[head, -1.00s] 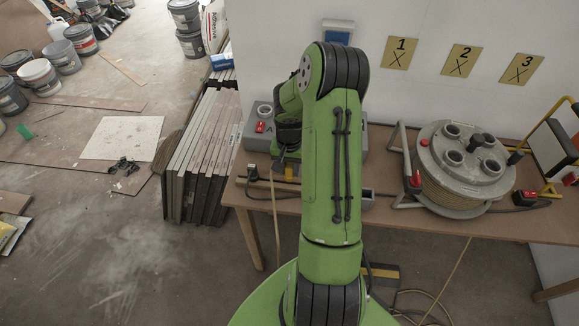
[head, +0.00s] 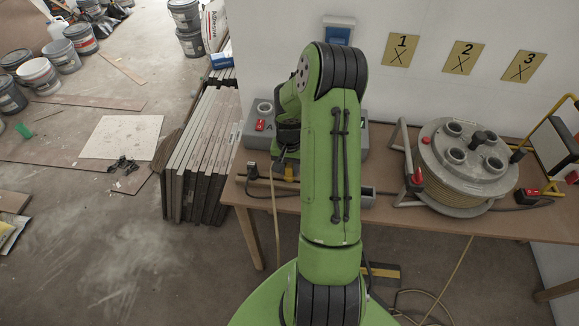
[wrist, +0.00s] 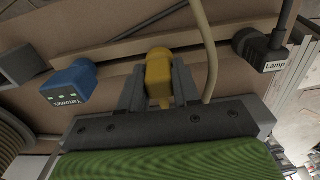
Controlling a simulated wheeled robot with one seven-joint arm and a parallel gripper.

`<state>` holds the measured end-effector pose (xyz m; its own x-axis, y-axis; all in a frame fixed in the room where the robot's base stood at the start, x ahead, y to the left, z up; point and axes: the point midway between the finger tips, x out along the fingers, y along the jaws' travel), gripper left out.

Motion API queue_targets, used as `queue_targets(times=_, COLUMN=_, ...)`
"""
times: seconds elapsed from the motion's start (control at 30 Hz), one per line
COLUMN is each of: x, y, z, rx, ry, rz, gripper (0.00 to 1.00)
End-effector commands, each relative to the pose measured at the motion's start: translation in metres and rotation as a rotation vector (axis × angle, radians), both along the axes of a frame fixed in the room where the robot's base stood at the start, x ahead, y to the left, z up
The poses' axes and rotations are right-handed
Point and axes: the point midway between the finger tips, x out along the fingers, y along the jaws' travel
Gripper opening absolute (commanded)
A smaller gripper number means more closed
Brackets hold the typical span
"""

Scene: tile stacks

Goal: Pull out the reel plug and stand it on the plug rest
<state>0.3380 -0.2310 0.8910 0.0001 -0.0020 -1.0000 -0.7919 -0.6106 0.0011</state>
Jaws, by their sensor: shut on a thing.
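A yellow plug (wrist: 158,72) sits between the fingers of my gripper (wrist: 159,92) in the wrist view, and the fingers are shut on it. No label on it is visible. In the head view the yellow plug (head: 290,172) shows low beside my arm, near the table's front edge. The cable reel (head: 462,165), a grey drum wound with tan cable, stands on the table at right. A grey block (head: 365,196) shows just right of my arm; I cannot tell whether it is the plug rest. My arm hides much of the table around the plug.
A blue plug (wrist: 72,82) and a black plug labelled Lamp (wrist: 265,50) flank my gripper. A pale cord (wrist: 208,45) runs close beside the fingers. A grey box marked A (head: 259,127) stands behind my arm. Stacked panels (head: 205,150) lean left of the table.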

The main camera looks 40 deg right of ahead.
Motion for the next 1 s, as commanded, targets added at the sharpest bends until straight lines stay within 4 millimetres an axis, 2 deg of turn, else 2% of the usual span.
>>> queue_targets(times=0.63, x=0.000, y=0.000, z=-0.014, rx=0.000, ry=0.000, rz=0.000, gripper=0.00)
queue_targets(times=0.83, x=0.000, y=0.000, z=-0.013, rx=0.000, ry=0.000, rz=0.000, gripper=0.00)
queue_targets(times=0.87, x=0.000, y=0.000, z=-0.013, rx=0.000, ry=0.000, rz=0.000, gripper=0.35)
queue_targets(times=1.0, x=0.000, y=0.000, z=-0.013, rx=0.000, ry=0.000, rz=0.000, gripper=0.56)
